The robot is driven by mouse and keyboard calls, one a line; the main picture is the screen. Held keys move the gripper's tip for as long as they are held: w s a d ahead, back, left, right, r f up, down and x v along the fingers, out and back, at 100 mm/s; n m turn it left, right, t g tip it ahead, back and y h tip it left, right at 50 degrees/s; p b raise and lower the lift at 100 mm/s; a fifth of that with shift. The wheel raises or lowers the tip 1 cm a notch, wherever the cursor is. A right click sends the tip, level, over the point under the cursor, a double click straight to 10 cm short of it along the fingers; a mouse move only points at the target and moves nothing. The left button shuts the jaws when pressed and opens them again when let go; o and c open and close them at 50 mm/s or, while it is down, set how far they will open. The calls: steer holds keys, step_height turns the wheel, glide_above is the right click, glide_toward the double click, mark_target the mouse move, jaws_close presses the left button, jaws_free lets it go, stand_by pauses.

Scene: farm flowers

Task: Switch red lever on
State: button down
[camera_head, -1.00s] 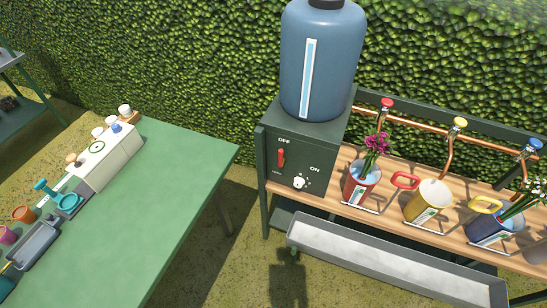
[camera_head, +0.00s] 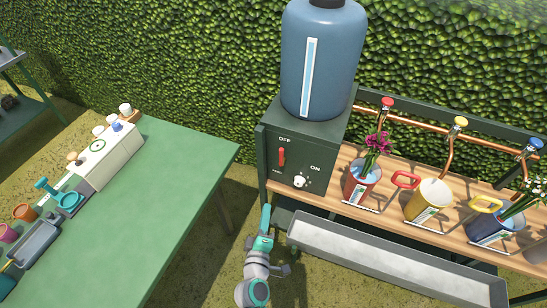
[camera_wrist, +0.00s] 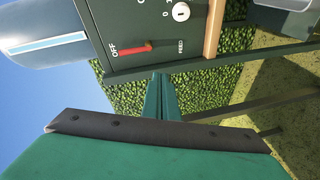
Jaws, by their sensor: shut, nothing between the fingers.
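The red lever (camera_head: 281,157) sits on the front of the dark green control box (camera_head: 293,187), under the word OFF. It also shows in the wrist view (camera_wrist: 135,49), where the picture is turned sideways; its handle lies along the panel with its end near OFF. My gripper (camera_head: 266,210) is below the box in the head view, teal and pointing up at it. In the wrist view my shut fingers (camera_wrist: 158,80) are close together and empty, apart from the lever.
A white knob (camera_head: 299,181) with ON above it is right of the lever. A blue water tank (camera_head: 322,70) stands on the box. The wooden shelf (camera_head: 395,208) with watering cans is at the right, a grey trough (camera_head: 390,258) below. A green table (camera_head: 180,200) stands left.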

steer(key=n+t+h, duration=0.1)
steer(key=n+h, duration=0.1)
glide_toward(282, 155)
steer(key=a, duration=0.3)
steer(key=shift+s+f, duration=0.15)
steer(key=shift+s, duration=0.2)
steer(key=shift+w, duration=0.1)
steer(key=x, duration=0.9)
steer(key=shift+w+d, duration=0.15)
steer(key=shift+w, duration=0.25)
